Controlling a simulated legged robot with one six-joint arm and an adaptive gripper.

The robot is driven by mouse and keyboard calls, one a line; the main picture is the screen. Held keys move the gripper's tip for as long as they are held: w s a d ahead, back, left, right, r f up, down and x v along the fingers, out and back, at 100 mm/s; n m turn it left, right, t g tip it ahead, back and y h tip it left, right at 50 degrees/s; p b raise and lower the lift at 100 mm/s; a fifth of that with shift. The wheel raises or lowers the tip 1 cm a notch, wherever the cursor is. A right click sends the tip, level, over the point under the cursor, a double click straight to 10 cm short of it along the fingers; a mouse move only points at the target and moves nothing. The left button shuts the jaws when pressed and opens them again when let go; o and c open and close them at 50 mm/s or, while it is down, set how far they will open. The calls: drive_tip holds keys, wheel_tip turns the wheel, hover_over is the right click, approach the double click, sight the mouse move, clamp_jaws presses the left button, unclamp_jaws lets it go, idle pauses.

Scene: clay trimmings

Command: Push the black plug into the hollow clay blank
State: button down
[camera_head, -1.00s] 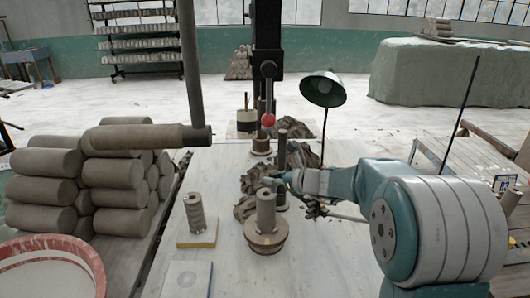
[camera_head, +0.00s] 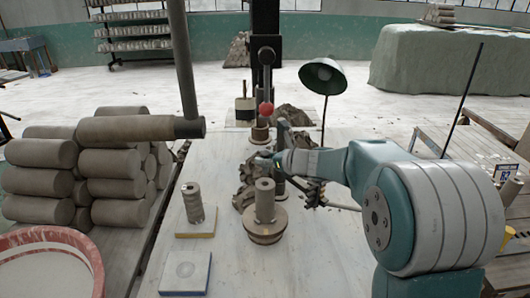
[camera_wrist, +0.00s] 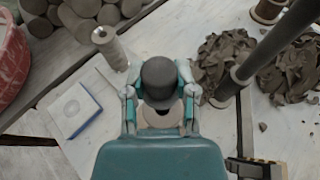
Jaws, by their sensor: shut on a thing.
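My gripper (camera_wrist: 160,88) is shut on a dark, round-topped cylinder (camera_wrist: 159,75), which looks like the black plug. In the head view my gripper (camera_head: 264,160) is in the middle of the table, just behind and above an upright clay cylinder (camera_head: 264,204) on a round wooden base (camera_head: 265,232). That cylinder is probably the clay blank; whether it is hollow is not clear. In the wrist view a pale round surface (camera_wrist: 165,122) shows below the plug. The plug's lower end is hidden, so contact with the blank cannot be told.
A ribbed clay piece (camera_head: 193,203) stands on a yellow-edged tile, with a blue-edged tile (camera_head: 186,284) in front. A dark upright rod (camera_wrist: 228,88) and clay trimmings (camera_wrist: 292,76) are close on the right. Stacked clay logs (camera_head: 40,180) and a red-rimmed tub (camera_head: 88,258) are left.

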drive_tip(key=shift+a+f, duration=0.1)
drive_tip(key=shift+f, duration=1.35)
drive_tip(key=shift+f, duration=1.95)
idle(0.4)
drive_tip(key=shift+c, duration=1.6)
unclamp_jaws()
drive_tip(key=shift+s, duration=0.1)
drive_tip(key=v, duration=1.2)
drive_tip(key=shift+f, duration=0.15)
